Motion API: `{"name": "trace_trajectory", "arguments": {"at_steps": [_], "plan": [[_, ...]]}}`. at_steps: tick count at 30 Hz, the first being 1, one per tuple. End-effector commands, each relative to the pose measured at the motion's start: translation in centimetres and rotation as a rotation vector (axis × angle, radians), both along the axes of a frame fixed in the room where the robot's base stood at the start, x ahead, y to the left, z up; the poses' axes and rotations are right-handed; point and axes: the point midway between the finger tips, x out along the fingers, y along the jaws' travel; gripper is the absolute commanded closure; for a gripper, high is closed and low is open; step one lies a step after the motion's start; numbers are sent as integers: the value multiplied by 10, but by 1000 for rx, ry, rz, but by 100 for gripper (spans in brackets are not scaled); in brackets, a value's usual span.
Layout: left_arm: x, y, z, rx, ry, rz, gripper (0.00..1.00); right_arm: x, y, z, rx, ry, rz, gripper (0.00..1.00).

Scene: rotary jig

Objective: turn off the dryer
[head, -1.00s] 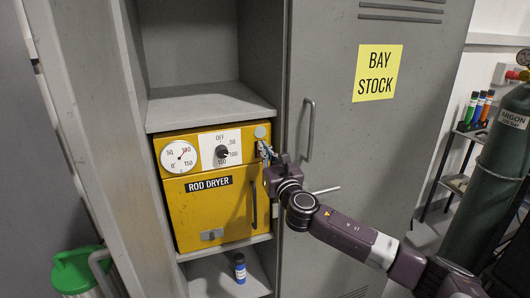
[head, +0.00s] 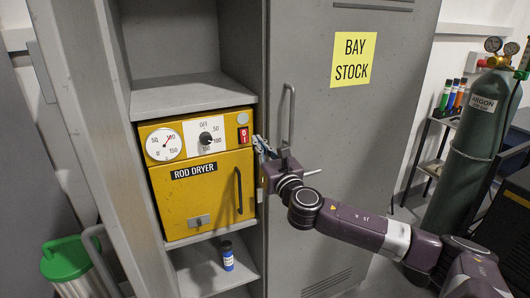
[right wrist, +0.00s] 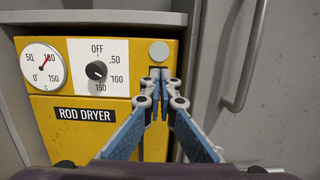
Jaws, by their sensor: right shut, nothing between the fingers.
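The yellow rod dryer (head: 200,210) sits on a shelf in the grey locker. Its front has a round gauge (head: 163,144), a black knob (head: 206,138) on a white scale plate and a small red switch (head: 243,135) with white marks at the upper right. I cannot tell which way the switch is set. The knob (right wrist: 96,70) points to the lower right, away from OFF. My right gripper (head: 258,145) is shut and empty, just right of the switch in the head view. In the right wrist view its fingertips (right wrist: 160,74) cover the switch; contact is unclear. My left gripper is not in view.
The locker door (head: 340,180), with a handle (head: 289,115) and a yellow BAY STOCK sign (head: 353,60), is beside my right arm. A blue bottle (head: 227,256) stands on the shelf below. A green-lidded bin (head: 68,258) is at left, an argon cylinder (head: 470,160) at right.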

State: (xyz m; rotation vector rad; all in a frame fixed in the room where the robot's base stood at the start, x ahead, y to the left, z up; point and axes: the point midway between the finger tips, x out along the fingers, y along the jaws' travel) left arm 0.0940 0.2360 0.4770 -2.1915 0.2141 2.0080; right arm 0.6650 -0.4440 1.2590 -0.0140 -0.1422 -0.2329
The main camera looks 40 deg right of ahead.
Motion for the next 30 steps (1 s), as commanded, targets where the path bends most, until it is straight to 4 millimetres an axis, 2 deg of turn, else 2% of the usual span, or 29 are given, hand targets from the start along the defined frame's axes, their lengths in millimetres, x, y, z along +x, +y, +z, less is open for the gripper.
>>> {"name": "trace_trajectory", "arguments": {"at_steps": [1,4,10,15,30], "plan": [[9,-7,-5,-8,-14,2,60,-9,2,-2,-5,1,1,100],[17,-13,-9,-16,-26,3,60,-22,6,0,-4,2,3,100],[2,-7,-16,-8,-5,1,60,-41,9,5,-3,2,1,100],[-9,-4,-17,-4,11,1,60,-45,11,7,0,0,0,100],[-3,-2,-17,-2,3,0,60,-45,11,7,0,0,0,100]]}}
